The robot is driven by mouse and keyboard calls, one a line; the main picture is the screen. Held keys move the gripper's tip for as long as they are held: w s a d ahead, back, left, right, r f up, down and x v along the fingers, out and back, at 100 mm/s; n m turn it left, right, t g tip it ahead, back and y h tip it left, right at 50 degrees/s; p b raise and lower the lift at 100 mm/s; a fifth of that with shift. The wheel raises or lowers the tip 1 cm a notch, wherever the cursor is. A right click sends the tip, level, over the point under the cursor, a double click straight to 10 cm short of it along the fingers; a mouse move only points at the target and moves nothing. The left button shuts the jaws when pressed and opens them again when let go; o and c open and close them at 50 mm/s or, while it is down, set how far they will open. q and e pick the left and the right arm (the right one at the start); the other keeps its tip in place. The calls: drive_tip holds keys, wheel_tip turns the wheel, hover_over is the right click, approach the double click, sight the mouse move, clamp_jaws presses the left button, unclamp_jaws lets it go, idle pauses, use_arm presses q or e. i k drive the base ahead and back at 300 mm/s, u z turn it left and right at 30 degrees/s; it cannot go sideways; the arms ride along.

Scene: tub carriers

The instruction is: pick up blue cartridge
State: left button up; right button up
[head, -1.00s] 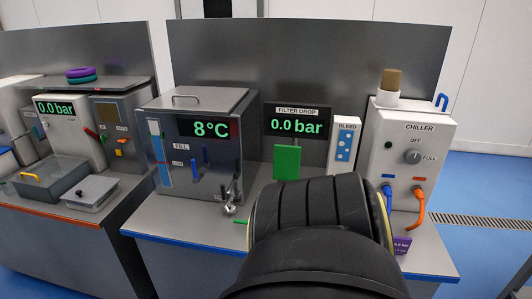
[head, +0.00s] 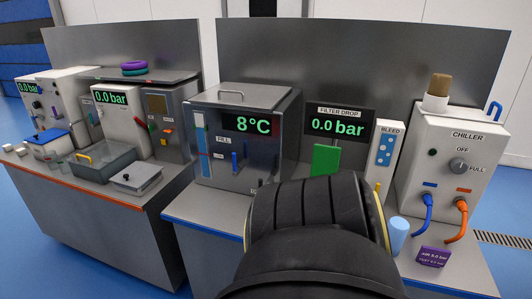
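A light blue cylinder (head: 397,236), which looks like the blue cartridge, stands upright on the steel counter (head: 445,276) in the head view. It is just right of my dark arm link, in front of the chiller. My arm link fills the bottom middle and hides part of the counter. Neither of my grippers shows, so I cannot see where they are relative to the cylinder.
The white chiller (head: 447,170) with blue and orange hoses stands behind the cylinder, with a purple sign (head: 433,256) beside it. A steel tank (head: 243,140) and green block (head: 325,160) stand further left. A second bench (head: 100,215) holds tubs.

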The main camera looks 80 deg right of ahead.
sight(398, 228)
drive_tip(key=i, duration=0.3)
drive_tip(key=z, duration=3.8)
